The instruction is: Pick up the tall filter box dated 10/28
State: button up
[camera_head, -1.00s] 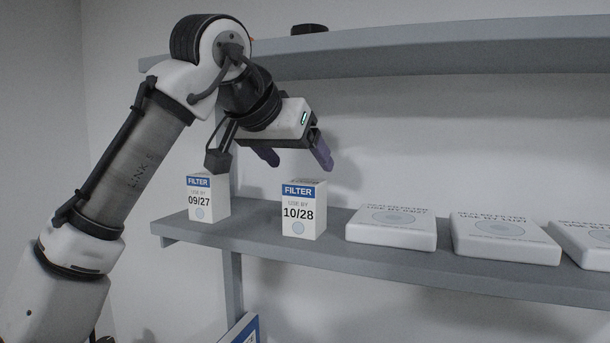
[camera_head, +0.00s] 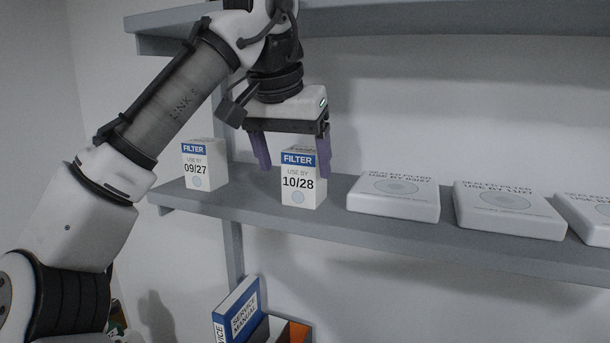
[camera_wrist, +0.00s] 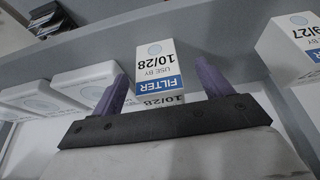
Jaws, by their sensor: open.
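The tall filter box dated 10/28 (camera_head: 299,183) stands upright on the shelf, white with a blue FILTER band. My gripper (camera_head: 293,166) is open above it, its purple fingers pointing down. In the head view the left finger is left of the box and the right finger overlaps its upper right edge. In the wrist view the 10/28 box (camera_wrist: 158,62) appears upside down between the fingertips (camera_wrist: 160,72), with a gap on both sides. A similar box dated 09/27 (camera_head: 205,168) stands to the left.
Flat sealed filter boxes (camera_head: 394,199) lie in a row to the right on the same shelf (camera_head: 250,205). An upper shelf (camera_head: 450,26) runs above, close to my arm. A service manual (camera_head: 238,312) stands below. Bare shelf separates the two tall boxes.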

aim_at(297, 168)
jog(key=shift+d+p+x, duration=0.2)
jog(key=shift+p+x, duration=0.4)
jog(key=shift+x, duration=1.95)
jog(key=c, duration=1.1)
jog(key=shift+o, duration=0.2)
jog(key=shift+r, duration=0.2)
